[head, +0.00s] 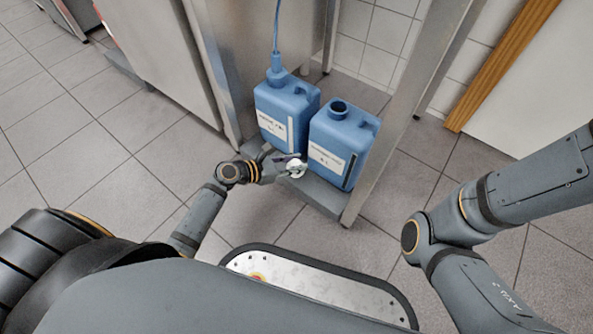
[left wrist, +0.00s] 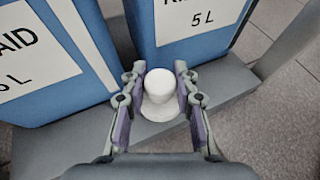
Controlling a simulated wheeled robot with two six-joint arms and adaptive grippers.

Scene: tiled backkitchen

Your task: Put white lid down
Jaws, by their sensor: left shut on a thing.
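The white lid (left wrist: 160,92) is between the fingers of my left gripper (left wrist: 160,100), which is shut on it. In the head view the white lid (head: 296,168) shows at the tip of my left gripper (head: 285,164), in front of the two blue canisters. In the left wrist view, the lid appears just above or on the grey ledge; I cannot tell whether it touches. My right arm comes in from the right in the head view, but its gripper is out of the picture.
The right blue canister (head: 340,145) has an open neck. The left blue canister (head: 286,108) has a blue hose in its top. Both stand on a grey low platform (head: 318,196) between metal legs. A metal leg (head: 400,130) rises right of them. Tiled floor (head: 130,130) lies open to the left.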

